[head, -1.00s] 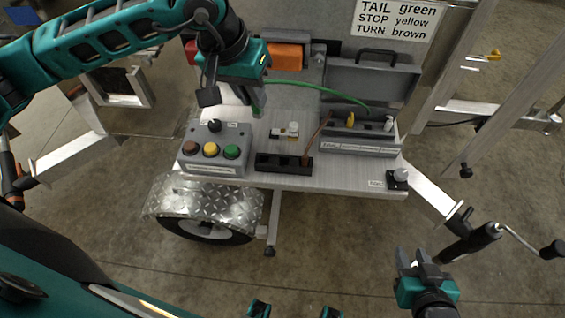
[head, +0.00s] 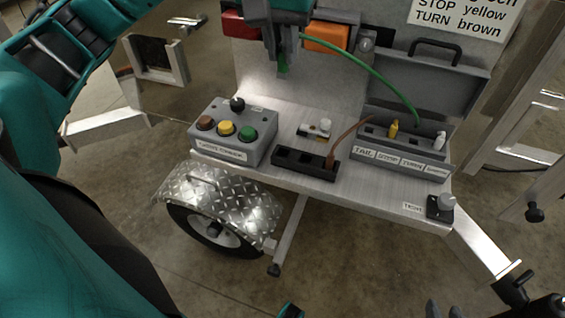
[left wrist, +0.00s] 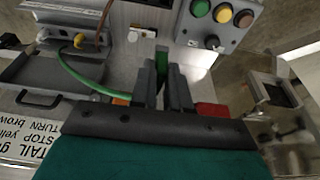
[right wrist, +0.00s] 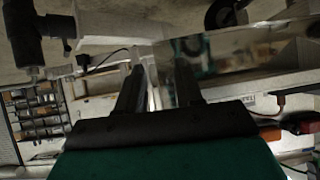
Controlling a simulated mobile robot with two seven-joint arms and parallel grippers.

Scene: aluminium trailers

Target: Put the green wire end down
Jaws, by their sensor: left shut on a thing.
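A green wire (head: 371,69) arcs from the grey connector box (head: 400,165) on the trailer's deck up to my left gripper (head: 275,64). My left gripper is shut on the green wire end (head: 283,68), held in the air before the trailer's upright panel. The left wrist view shows the green end (left wrist: 161,57) between the fingers and the wire (left wrist: 85,78) running off to the left. My right gripper (right wrist: 158,84) has its fingers apart with nothing between them. In the head view only its fingertips show at the bottom edge.
A control box (head: 232,130) with brown, yellow and green buttons stands on the deck's left. A black block (head: 304,163) holds the brown wire's (head: 345,134) end. Yellow and white plugs stand in the connector box. Bare deck (head: 300,120) lies below my left gripper.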

